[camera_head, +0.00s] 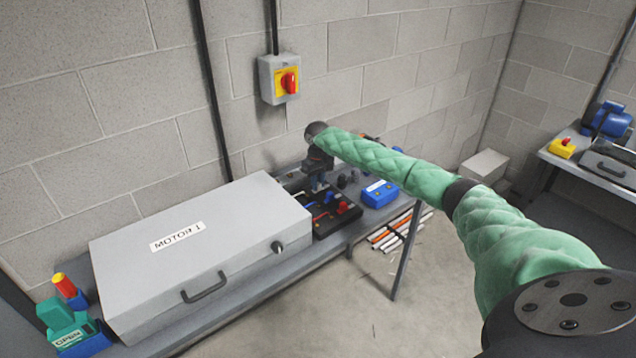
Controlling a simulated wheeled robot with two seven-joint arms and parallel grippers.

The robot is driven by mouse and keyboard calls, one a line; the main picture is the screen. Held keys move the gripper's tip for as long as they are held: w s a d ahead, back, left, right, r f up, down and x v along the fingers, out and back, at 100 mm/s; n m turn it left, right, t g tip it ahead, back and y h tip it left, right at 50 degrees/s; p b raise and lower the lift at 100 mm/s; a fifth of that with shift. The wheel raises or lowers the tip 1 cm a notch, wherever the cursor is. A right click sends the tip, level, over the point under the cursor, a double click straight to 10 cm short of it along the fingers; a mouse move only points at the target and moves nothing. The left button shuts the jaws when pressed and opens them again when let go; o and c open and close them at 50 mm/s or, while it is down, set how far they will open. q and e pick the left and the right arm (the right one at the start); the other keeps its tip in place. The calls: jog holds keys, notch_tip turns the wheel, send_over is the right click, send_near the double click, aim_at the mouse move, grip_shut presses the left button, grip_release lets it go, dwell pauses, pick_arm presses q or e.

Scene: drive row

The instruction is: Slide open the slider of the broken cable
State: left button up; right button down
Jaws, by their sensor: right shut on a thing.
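A black board (345,219) with short red and blue cables and small knob-like sliders lies on the bench, just right of the large grey box. A red slider (342,207) stands up on its right part. My right gripper (318,187) points down over the back left of the board, at the end of my green-sleeved arm. It is shut on a small slider there, mostly hidden by the fingers. I cannot make out which cable is broken. My left gripper is not in view.
The grey box labelled MOTOR 1 (215,245) fills the bench's left. A blue box (379,193) stands right of the board. A red and yellow switch (287,82) hangs on the wall behind. A green OPEN block (66,325) sits at the bench's left end.

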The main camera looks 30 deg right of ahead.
jog(key=shift+d, duration=1.1)
jog(key=shift+w+r, duration=0.1)
jog(key=c, duration=1.6)
grip_release()
jog(key=shift+d, duration=0.1)
jog(key=shift+o, duration=1.4)
jog(key=shift+d, duration=0.1)
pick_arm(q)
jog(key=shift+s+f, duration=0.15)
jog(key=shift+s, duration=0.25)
pick_arm(e)
jog(key=shift+r, duration=0.4)
pick_arm(q)
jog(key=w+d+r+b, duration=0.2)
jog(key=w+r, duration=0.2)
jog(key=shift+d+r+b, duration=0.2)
jog(key=shift+b, duration=0.2)
pick_arm(e)
notch_tip(320, 180, up, 7)
